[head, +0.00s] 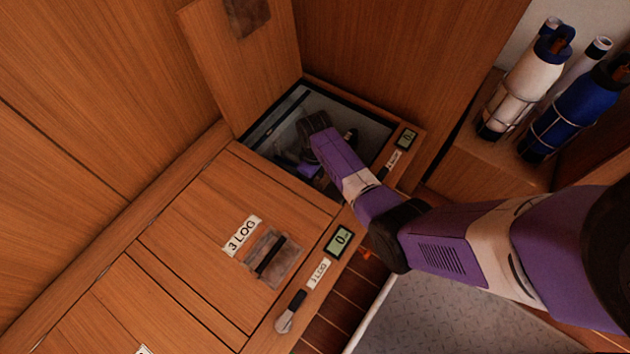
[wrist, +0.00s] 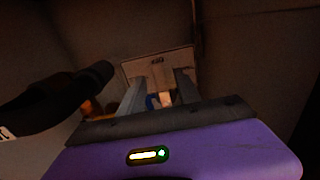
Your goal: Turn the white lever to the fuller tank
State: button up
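My arm reaches down into an open hatch (head: 372,131) in the wooden bench in the head view. My gripper (head: 302,160) is down inside it, dark and partly hidden by my arm. In the wrist view my gripper (wrist: 159,76) has its two grey fingers apart. A small white piece (wrist: 166,98), perhaps the white lever, shows between them beside a blue piece (wrist: 152,102); contact cannot be told. A pale plate (wrist: 157,62) with a small unreadable label stands behind. No tank is clearly seen, nor which is fuller.
A thick black hose or handle (wrist: 60,97) lies close on the left in the wrist view. The raised hatch lid (head: 240,65) stands behind the opening. A shut lid (head: 195,230) marked "3 LOG" adjoins it, with a display (head: 339,240) reading 0. White (head: 522,85) and blue (head: 570,112) bottles stand right.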

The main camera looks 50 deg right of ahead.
jog(key=shift+f, duration=0.3)
grip_shut()
dwell(1.3)
